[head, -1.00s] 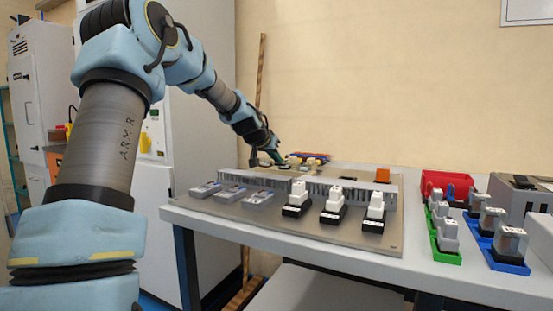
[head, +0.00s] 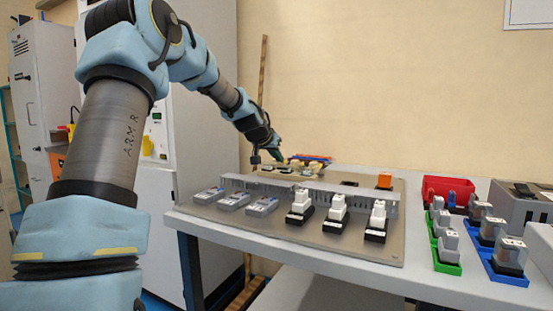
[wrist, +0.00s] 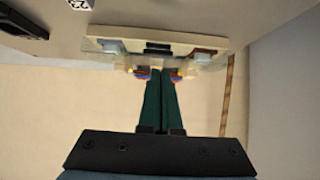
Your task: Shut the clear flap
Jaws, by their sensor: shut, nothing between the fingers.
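My gripper (head: 277,153) is at the back left of the grey-brown board (head: 330,240). Its dark green fingers (wrist: 161,72) are together and empty in the wrist view. Just beyond the fingertips is a pale strip-like fixture (wrist: 100,45) with dark and light blocks; small red and blue parts flank the tips. The same fixture shows in the head view (head: 290,168), small and partly behind my arm. I cannot make out the clear flap or its angle for certain. Whether the fingertips touch the fixture cannot be told.
A grey slotted duct (head: 345,195) crosses the board in front of the fixture. Several white-and-black devices (head: 338,208) and flat grey modules (head: 233,202) stand before it. Red (head: 440,185), green (head: 446,266) and blue (head: 508,272) bins lie right.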

